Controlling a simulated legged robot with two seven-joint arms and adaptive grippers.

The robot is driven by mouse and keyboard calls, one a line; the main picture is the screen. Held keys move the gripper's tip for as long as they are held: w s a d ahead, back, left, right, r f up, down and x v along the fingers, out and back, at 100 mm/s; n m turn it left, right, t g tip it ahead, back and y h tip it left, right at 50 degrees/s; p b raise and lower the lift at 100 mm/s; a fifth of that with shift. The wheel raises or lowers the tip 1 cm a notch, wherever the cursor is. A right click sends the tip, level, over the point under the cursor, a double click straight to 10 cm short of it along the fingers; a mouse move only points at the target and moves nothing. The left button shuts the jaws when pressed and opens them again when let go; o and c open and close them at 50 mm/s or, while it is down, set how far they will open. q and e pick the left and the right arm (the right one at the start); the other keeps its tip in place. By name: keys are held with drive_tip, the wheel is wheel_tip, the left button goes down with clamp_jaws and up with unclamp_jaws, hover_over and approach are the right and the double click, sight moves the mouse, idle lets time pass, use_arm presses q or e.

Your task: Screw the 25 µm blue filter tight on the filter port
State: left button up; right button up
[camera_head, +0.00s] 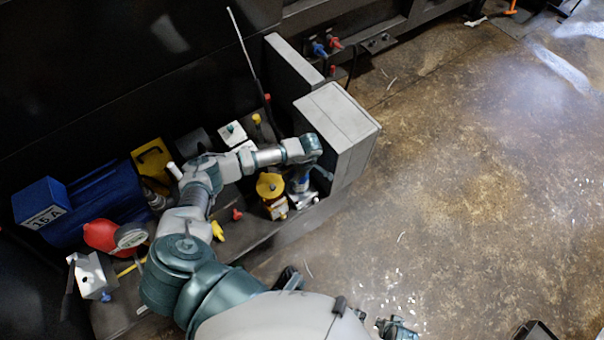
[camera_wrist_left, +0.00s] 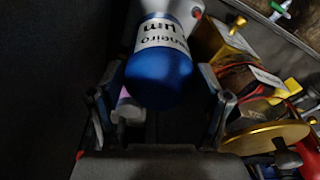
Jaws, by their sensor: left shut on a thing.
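The blue filter (camera_wrist_left: 158,80) hangs between the two fingers of my left gripper (camera_wrist_left: 163,105) in the left wrist view. It has a rounded blue end and a white label band with "µm" on it. My left gripper is shut on it. In the head view my left gripper (camera_head: 302,183) points down beside the grey cabinet, and the filter is mostly hidden there. A pale fitting (camera_wrist_left: 190,14) meets the filter's upper end; I cannot tell whether the thread is engaged. A dark, partly cropped end of what looks like my right gripper (camera_head: 397,328) shows at the bottom; its fingers are unclear.
The grey cabinet (camera_head: 340,120) stands close right of my left gripper. A yellow round-topped part (camera_head: 270,186) is close on its left. A blue motor (camera_head: 105,205) and a red gauge unit (camera_head: 110,236) lie farther left. The floor (camera_head: 470,190) at right is open.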

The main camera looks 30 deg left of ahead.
use_arm(q)
drive_tip(key=o, duration=1.1)
drive_tip(key=c, duration=0.7)
drive_tip(key=shift+o, duration=0.2)
drive_tip(key=shift+s+m+t+b, duration=0.1)
drive_tip(key=shift+m+t+b, duration=0.15)
drive_tip(key=shift+m, duration=1.05)
drive_tip(key=shift+s+m+t+b, duration=0.15)
drive_tip(key=shift+m+b, duration=0.2)
drive_tip(key=shift+m, duration=0.95)
drive_tip(key=m, duration=0.2)
drive_tip(key=m+b, duration=0.1)
drive_tip(key=m, duration=0.2)
drive_tip(key=shift+s+a, duration=0.15)
drive_tip(key=shift+a, duration=0.05)
